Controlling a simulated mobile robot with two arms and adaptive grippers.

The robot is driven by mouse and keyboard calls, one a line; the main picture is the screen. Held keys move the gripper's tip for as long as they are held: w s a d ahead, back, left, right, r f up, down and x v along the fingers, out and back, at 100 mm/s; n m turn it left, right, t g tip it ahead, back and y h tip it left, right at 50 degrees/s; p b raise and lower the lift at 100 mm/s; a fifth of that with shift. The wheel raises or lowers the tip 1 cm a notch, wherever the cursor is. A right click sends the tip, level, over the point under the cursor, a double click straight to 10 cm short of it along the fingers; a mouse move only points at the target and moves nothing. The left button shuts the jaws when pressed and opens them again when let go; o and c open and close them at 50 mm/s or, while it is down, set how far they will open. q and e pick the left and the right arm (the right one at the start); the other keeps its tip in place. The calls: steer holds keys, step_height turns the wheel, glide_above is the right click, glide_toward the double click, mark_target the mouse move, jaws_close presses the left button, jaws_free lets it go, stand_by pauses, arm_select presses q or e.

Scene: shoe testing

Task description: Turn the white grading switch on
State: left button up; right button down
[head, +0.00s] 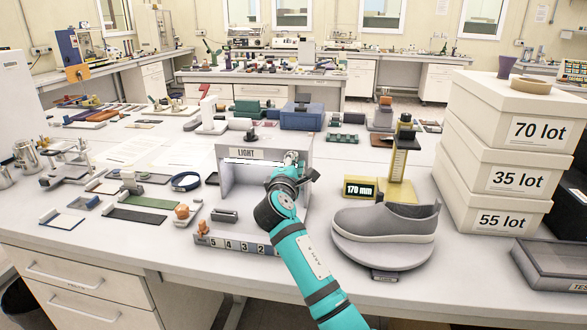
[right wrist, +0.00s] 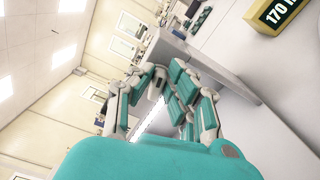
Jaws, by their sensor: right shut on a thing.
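I cannot read the switch's position. My left gripper is out of view.
A grey shoe (head: 385,219) sits on a round stand right of my arm. Behind it is a gauge reading 170 mm (head: 360,188). Stacked lot boxes (head: 500,170) stand at the right. A numbered block (head: 235,243) lies in front of the light box.

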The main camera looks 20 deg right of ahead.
steer(key=shift+f+m+b, duration=0.3)
steer(key=shift+m+b, duration=0.4)
steer(key=shift+m, duration=0.5)
steer(key=c, duration=1.3)
jaws_free()
steer(key=shift+r, duration=0.1)
steer(key=v, duration=1.2)
